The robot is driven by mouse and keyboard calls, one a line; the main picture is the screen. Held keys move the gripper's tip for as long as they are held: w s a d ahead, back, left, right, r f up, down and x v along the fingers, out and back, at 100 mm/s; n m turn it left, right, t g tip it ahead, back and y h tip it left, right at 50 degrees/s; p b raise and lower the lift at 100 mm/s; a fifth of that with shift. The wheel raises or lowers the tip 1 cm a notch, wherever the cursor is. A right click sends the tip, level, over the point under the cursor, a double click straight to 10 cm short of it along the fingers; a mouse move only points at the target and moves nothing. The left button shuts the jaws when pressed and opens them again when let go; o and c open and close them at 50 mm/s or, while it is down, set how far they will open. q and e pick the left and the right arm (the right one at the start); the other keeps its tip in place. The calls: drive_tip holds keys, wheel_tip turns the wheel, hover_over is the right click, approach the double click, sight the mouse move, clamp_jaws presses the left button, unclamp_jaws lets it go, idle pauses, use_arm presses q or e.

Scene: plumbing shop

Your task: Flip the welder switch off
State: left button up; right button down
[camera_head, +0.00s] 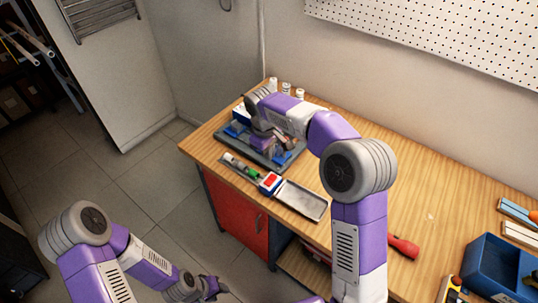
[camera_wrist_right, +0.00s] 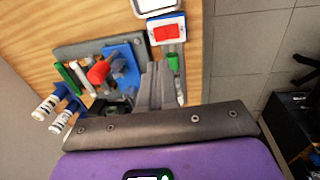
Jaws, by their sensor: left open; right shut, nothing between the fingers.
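A grey base plate (camera_head: 262,150) with blue fittings (camera_head: 281,157) lies at the far left of the bench; its blue part (camera_wrist_right: 128,62) and a red knob (camera_wrist_right: 98,73) also show in the wrist view. Beside it is a red block with a white border (camera_head: 270,182), seen in the wrist view (camera_wrist_right: 166,33); I cannot tell whether this is the welder switch. My right gripper (camera_head: 272,146) is shut and empty over the plate; its grey fingers (camera_wrist_right: 154,86) show in the wrist view. My left gripper (camera_head: 215,290) is open, low, off the bench.
A grey tray (camera_head: 303,200) lies at the bench's front edge, beside a row of small parts with a green piece (camera_head: 252,174). White bottles (camera_head: 286,88) stand at the back. A red-handled tool (camera_head: 404,247) and a blue bin (camera_head: 498,270) are on the right.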

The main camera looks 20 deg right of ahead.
drive_tip(key=b, duration=0.1)
approach(271, 176)
drive_tip(key=f, duration=0.3)
drive_tip(key=d+f, duration=0.1)
drive_tip(key=f, duration=0.1)
drive_tip(key=shift+w+f, duration=0.2)
drive_tip(key=shift+f, duration=0.7)
drive_tip(key=shift+w+f, duration=0.1)
drive_tip(key=shift+d+f, duration=0.1)
drive_tip(key=shift+f, duration=0.05)
